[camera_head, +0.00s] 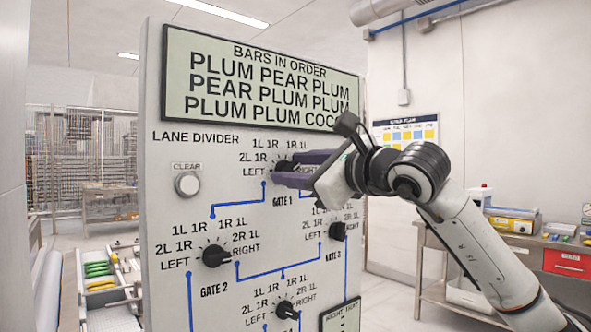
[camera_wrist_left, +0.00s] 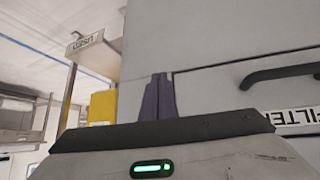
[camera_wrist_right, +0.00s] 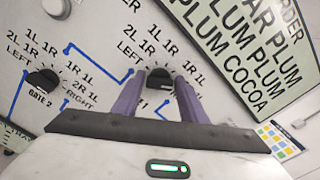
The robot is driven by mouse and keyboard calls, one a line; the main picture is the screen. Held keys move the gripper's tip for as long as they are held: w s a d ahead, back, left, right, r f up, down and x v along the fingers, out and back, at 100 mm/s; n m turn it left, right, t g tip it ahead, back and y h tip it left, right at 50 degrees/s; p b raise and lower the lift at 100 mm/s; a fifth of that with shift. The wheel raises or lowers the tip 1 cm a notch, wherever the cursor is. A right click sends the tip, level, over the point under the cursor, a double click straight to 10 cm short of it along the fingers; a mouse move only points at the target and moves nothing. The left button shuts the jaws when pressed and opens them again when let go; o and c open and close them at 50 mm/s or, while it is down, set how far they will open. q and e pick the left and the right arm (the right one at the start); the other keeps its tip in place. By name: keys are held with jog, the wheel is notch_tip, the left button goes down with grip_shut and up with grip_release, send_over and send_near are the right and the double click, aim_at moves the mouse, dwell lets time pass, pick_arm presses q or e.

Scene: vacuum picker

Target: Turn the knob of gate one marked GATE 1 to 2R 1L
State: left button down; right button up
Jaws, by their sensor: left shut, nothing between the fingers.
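The black GATE 1 knob (camera_head: 282,167) is on the upright panel (camera_head: 165,125), below the fruit sign. It also shows in the right wrist view (camera_wrist_right: 159,78). My right gripper (camera_wrist_right: 160,86) is at the panel with its purple fingers apart, one on each side of this knob. Firm contact cannot be told. In the head view this gripper (camera_head: 291,172) hides the labels right of the knob, including 2R 1L. The knob's pointer direction is unclear. My left gripper (camera_wrist_left: 158,95) is shut and empty in the left wrist view, and out of the head view.
The GATE 2 knob (camera_head: 214,256), GATE 3 knob (camera_head: 338,231) and a lower knob (camera_head: 287,310) share the panel. A CLEAR button (camera_head: 187,184) is at upper left. A grey cabinet with a dark handle (camera_wrist_left: 282,74) is close to my left gripper.

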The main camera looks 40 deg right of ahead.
jog(key=shift+o, duration=1.2)
jog(key=shift+s, duration=0.2)
pick_arm(q)
jog(key=f+b, duration=0.1)
jog(key=d+b, duration=0.1)
jog(key=b, duration=0.1)
jog(key=shift+w+f, duration=0.1)
jog(key=shift+f, duration=0.25)
pick_arm(e)
jog(key=s, duration=1)
jog(key=shift+d, duration=0.4)
pick_arm(q)
jog(key=shift+a, duration=0.1)
